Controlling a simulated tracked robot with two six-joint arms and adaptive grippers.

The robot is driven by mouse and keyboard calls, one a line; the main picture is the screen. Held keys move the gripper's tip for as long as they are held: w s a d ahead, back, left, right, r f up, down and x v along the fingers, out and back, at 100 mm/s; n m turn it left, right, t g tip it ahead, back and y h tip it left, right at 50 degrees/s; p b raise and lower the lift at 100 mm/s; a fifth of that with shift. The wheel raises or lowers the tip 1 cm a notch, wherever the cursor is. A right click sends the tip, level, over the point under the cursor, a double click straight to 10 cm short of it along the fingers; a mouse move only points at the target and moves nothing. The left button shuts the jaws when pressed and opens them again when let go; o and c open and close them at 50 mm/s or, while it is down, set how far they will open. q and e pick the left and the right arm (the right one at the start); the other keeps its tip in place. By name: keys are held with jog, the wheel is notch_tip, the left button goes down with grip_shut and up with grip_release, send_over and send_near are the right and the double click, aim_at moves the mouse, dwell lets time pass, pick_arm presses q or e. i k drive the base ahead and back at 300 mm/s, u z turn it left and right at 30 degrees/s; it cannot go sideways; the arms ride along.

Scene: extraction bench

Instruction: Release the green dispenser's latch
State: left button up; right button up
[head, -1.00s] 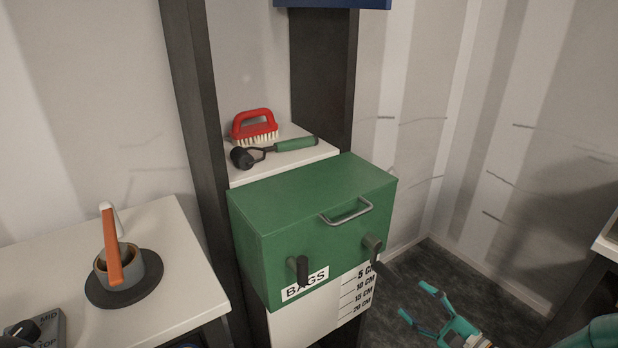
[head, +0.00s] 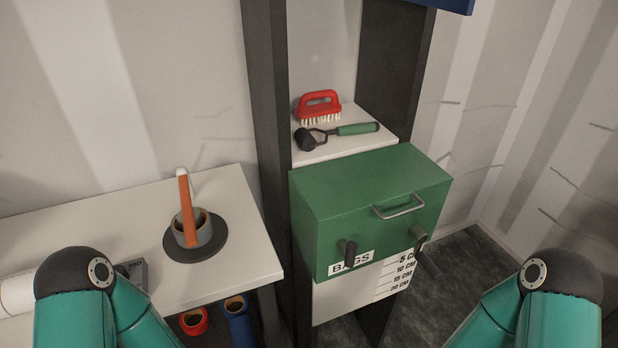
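The green dispenser (head: 345,190) is a box marked BAGS, fixed between dark posts right of centre. Its front carries a metal bar handle (head: 398,207), a dark knob or lever (head: 348,252) at the lower left and a grey-brown knob (head: 421,241) at the lower right. I cannot tell which of these is the latch. Below the box is a white sheet with centimetre marks (head: 360,290). My arms show at the bottom left and bottom right, apart from the dispenser. Neither gripper is in view.
A red brush (head: 319,102) and a green-handled roller (head: 345,130) lie on the shelf above the dispenser. A white bench (head: 115,215) at left holds a tape roll (head: 192,228) with an orange-and-white tool on a dark disc. Coloured rolls (head: 194,320) sit below it.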

aim_at(349, 250)
jog(key=z, duration=0.5)
jog(key=k, duration=0.5)
jog(key=z, duration=0.25)
